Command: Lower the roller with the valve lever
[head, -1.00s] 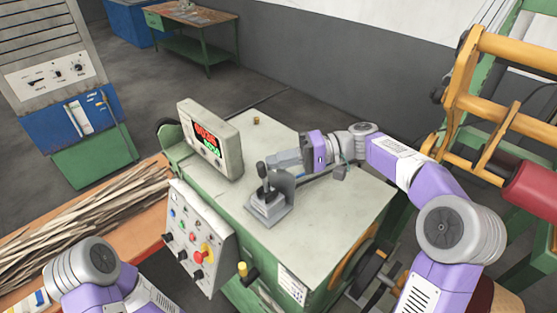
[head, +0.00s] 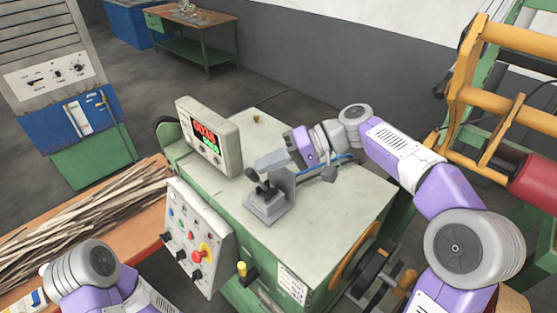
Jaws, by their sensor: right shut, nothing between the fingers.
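The valve lever (head: 263,188) stands on a small grey valve block (head: 268,208) on top of the green-sided machine cabinet. My right gripper (head: 263,178) is shut and empty, right at the lever and covering its upper part. I cannot tell for sure whether it touches the lever. The red roller (head: 535,183) is at the right edge, by the yellow frame (head: 490,95), and is cut off by the picture edge. My left arm shows at the lower left, but its gripper is out of view.
A display box (head: 209,136) with red and green digits stands left of the valve. A control panel (head: 200,238) with knobs and a red button is on the cabinet's front. Wooden strips (head: 90,220) lie on a bench at left. The cabinet top right of the valve is clear.

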